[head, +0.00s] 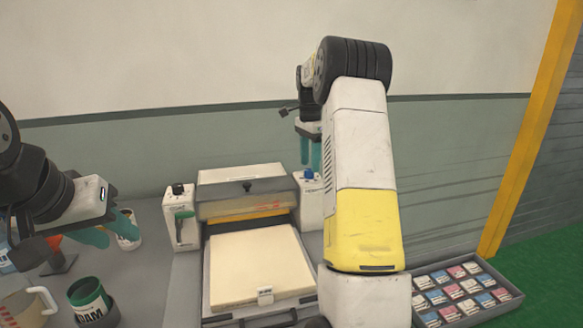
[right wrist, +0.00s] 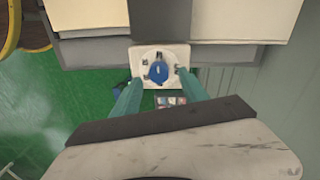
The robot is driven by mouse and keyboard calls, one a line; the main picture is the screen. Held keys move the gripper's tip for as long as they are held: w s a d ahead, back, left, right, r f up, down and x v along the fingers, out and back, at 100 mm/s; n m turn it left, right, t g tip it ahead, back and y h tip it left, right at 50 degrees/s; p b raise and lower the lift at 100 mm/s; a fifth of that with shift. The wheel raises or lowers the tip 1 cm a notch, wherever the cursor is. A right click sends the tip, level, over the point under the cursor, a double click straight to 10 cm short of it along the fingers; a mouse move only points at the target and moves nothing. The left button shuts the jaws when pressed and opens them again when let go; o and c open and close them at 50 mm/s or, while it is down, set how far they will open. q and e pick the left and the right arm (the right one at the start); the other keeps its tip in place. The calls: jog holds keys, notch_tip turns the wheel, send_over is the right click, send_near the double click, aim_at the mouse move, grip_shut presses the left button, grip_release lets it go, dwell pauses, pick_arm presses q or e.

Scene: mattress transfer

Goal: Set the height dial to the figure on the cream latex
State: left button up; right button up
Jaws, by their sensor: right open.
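The cream latex (head: 250,262) is a pale slab lying on the machine's bed, with a small white tag (head: 265,292) at its front edge, too small to read. The blue height dial (head: 309,175) sits on the machine's right-hand housing. In the right wrist view the dial (right wrist: 158,72) shows on a white plate with dark marks around it, unreadable here. My right gripper (head: 310,160) is open above the dial; in its wrist view the fingers (right wrist: 158,79) stand on either side of it, contact unclear. My left gripper (head: 108,229) is open and empty at the left.
A green-handled lever (head: 181,230) is on the machine's left housing. A dark green tin (head: 88,297), a pale jug (head: 25,306) and a white cup (head: 129,240) stand at the left. A tray (head: 510,284) of several small coloured packs is at the right.

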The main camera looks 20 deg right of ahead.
jog(key=shift+s+f, duration=0.1)
jog(key=shift+f, duration=1.2)
grip_shut()
jog(key=shift+n, duration=0.3)
jog(key=n, duration=1.1)
jog(key=shift+a, duration=0.1)
